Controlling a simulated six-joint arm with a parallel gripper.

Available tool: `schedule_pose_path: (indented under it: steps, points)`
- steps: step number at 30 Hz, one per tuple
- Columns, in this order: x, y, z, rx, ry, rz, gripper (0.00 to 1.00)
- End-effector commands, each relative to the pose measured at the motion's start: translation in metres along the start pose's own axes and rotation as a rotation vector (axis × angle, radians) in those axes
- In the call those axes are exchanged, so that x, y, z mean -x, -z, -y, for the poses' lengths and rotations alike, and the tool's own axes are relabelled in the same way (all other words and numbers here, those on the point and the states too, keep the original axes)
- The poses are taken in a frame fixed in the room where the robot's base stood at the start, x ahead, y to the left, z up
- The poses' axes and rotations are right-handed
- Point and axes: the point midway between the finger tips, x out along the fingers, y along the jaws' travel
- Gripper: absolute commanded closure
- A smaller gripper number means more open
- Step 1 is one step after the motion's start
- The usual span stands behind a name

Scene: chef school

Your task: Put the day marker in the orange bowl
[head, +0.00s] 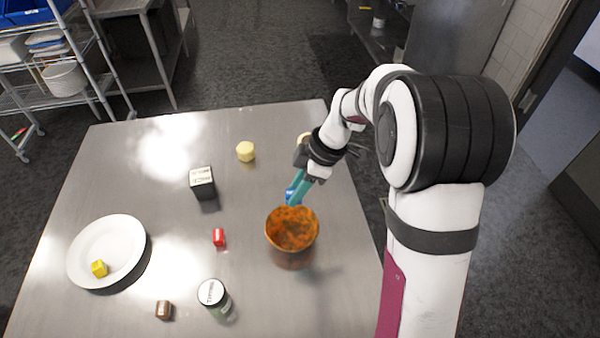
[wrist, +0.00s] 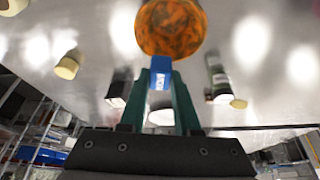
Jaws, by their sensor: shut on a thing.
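My gripper (head: 295,188) has teal fingers and is shut on a small blue block with white lettering (head: 290,195), which I take to be the day marker. In the wrist view the blue block (wrist: 161,73) sits between the fingertips. The orange bowl (head: 292,254) stands on the table, with a mottled orange inside. The block is close to the bowl's far rim in the head view, and I cannot tell its exact height. In the wrist view the bowl (wrist: 171,28) lies just beyond the fingertips.
A black-and-white box (head: 203,183), a red block (head: 218,237) and a lidded jar (head: 214,298) stand left of the bowl. A white plate (head: 118,235) holds a yellow cube (head: 99,268). A pale yellow cylinder (head: 246,152) and a brown piece (head: 163,310) are farther off.

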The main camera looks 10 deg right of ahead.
Motion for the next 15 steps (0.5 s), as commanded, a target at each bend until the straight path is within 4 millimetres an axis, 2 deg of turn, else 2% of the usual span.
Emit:
schedule_pose_path:
  steps: [3, 6, 15]
  points:
    - [0.004, 0.007, 0.011, 0.139, 0.057, 0.001, 1.0]
    - [0.0, 0.006, 0.014, 0.171, 0.072, 0.002, 1.0]
    - [-0.044, -0.012, 0.014, 0.169, 0.072, 0.003, 1.0]
